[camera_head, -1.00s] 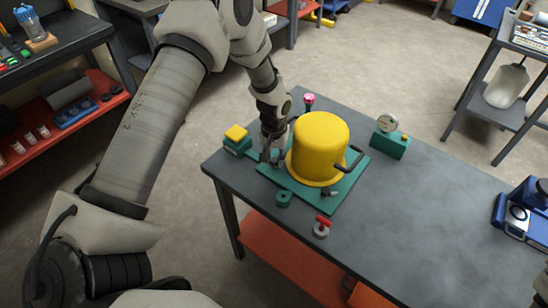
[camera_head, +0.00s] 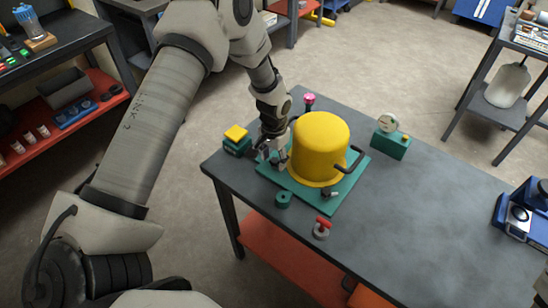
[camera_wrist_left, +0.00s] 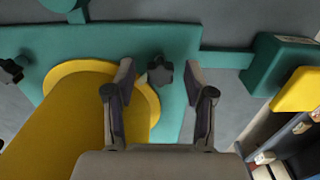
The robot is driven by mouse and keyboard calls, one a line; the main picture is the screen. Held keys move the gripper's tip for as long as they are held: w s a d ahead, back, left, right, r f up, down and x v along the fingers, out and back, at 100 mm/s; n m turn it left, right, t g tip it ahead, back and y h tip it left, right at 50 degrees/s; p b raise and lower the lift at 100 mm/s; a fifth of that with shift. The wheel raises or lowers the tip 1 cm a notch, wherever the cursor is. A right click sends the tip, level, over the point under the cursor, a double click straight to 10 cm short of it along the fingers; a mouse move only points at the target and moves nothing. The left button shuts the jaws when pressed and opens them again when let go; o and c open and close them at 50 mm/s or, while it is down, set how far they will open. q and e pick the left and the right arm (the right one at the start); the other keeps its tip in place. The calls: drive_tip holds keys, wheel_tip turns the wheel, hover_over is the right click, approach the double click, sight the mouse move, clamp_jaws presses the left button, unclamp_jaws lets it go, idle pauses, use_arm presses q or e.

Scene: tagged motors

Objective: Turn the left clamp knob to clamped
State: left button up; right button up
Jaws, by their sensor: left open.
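A yellow cylindrical cover (camera_head: 320,150) with a dark side handle stands on a green base plate (camera_head: 345,200) on the workbench. My left gripper (camera_head: 272,157) is at the left side of the cover, low over the plate, with its fingers open. In the left wrist view the left clamp knob (camera_wrist_left: 160,71), dark and lobed, lies between the two open fingertips (camera_wrist_left: 164,88). I cannot tell whether they touch it. A second dark knob (camera_wrist_left: 10,72) is at the left edge there, and it shows at the cover's front in the head view (camera_head: 328,191). My right gripper is out of view.
A green box with a yellow top (camera_head: 237,138) stands left of the gripper. A pink-topped post (camera_head: 309,101) is behind.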

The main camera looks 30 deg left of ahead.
sight(274, 160)
use_arm(q)
wheel_tip(274, 160, up, 12)
idle(0.3)
idle(0.3)
drive_tip(key=s+f, duration=0.2)
drive_tip(key=s+d+f+g, duration=0.1)
drive_tip(key=s+f, duration=0.1)
drive_tip(key=f, duration=0.1)
drive_tip(key=s+f+g, duration=0.1)
drive_tip(key=s+f, duration=0.1)
drive_tip(key=f, duration=0.1)
drive_tip(key=shift+d+f, duration=0.15)
drive_tip(key=shift+f, duration=0.05)
drive_tip(key=s+d+f+g, duration=0.1)
drive_tip(key=s+d+f, duration=0.1)
drive_tip(key=s+f, duration=0.5)
drive_tip(key=s+d+f, duration=0.2)
drive_tip(key=s+d, duration=0.1)
drive_tip(key=s, duration=0.8)
drive_tip(key=s+d+f+g, duration=0.1)
drive_tip(key=s+d+f, duration=0.1)
drive_tip(key=s+f, duration=0.5)
drive_tip(key=t, duration=0.1)
drive_tip(key=w+r+n+t, duration=0.1)
drive_tip(key=w+r+t, duration=0.1)
drive_tip(key=t, duration=0.1)
drive_tip(key=shift+w+a+r, duration=0.1)
drive_tip(key=shift+a+r, duration=0.05)
drive_tip(key=shift+r, duration=0.1)
